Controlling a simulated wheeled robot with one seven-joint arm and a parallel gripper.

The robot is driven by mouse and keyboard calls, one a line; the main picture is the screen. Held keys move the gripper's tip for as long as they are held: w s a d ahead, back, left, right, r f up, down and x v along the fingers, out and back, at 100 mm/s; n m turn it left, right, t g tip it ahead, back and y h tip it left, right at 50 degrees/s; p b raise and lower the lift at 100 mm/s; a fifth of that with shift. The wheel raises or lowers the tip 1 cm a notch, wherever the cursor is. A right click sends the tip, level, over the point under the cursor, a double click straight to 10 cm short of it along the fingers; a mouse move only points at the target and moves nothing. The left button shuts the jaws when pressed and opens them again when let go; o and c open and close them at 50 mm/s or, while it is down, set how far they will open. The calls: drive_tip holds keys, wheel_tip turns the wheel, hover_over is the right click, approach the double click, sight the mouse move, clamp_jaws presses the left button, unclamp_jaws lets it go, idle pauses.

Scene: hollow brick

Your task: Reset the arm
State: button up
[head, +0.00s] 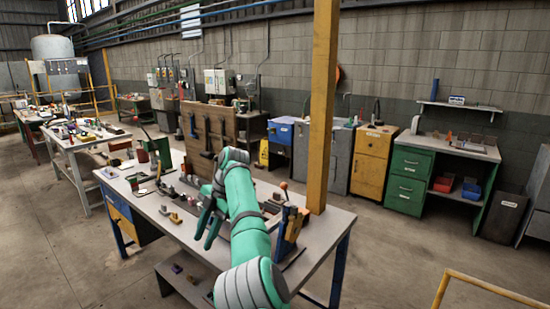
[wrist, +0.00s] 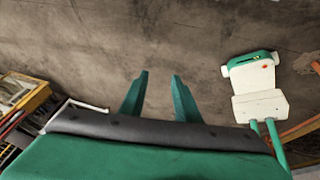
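My arm is green with grey joint bands and reaches out over the workbench (head: 318,232) in the head view. My gripper (head: 207,222) is above the bench top, its green fingers pointing down. In the wrist view my gripper (wrist: 157,95) shows two green fingers standing apart with nothing between them. Only bare concrete floor lies behind the fingertips in that view. Part of the bench is hidden behind my arm.
Several small parts and tools lie on the bench, with a wooden tool board (head: 208,130) at its back. A yellow post (head: 322,110) rises close to the right of my arm. A green cabinet (head: 408,178) stands farther right.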

drive_tip(key=s+a+f+m+t+y, duration=0.1)
drive_tip(key=a+f+m+t, duration=0.15)
drive_tip(key=f, duration=1.45)
drive_tip(key=s+a+f+m+t+y, duration=0.15)
drive_tip(key=a+f+m, duration=0.25)
drive_tip(key=f, duration=1.3)
drive_tip(key=s+d+f+m+t, duration=0.35)
drive_tip(key=s+f+m, duration=0.45)
drive_tip(key=s+f, duration=0.85)
drive_tip(key=s+d+r+m+t+h, duration=0.1)
drive_tip(key=s+d+m+t, duration=0.15)
drive_tip(key=s+d, duration=0.4)
drive_tip(key=s+d+r+m+t+h, duration=0.1)
drive_tip(key=s+d+m+h, duration=0.2)
drive_tip(key=s, duration=0.6)
drive_tip(key=s+d+r+m+t, duration=0.1)
drive_tip(key=s+d+m+t, duration=0.1)
drive_tip(key=s+d+m, duration=0.35)
drive_tip(key=s+d+r+m+t+h, duration=0.1)
drive_tip(key=s+d+r, duration=0.3)
drive_tip(key=s+r, duration=0.5)
drive_tip(key=s+d+r+m+t+h, duration=0.1)
drive_tip(key=s+d+r, duration=0.4)
drive_tip(key=s+r, duration=0.5)
wheel_tip(320, 180, up, 5)
drive_tip(key=shift+d+f+m+t+h, duration=0.2)
drive_tip(key=shift+m+t+h, duration=0.25)
drive_tip(key=shift+t, duration=0.75)
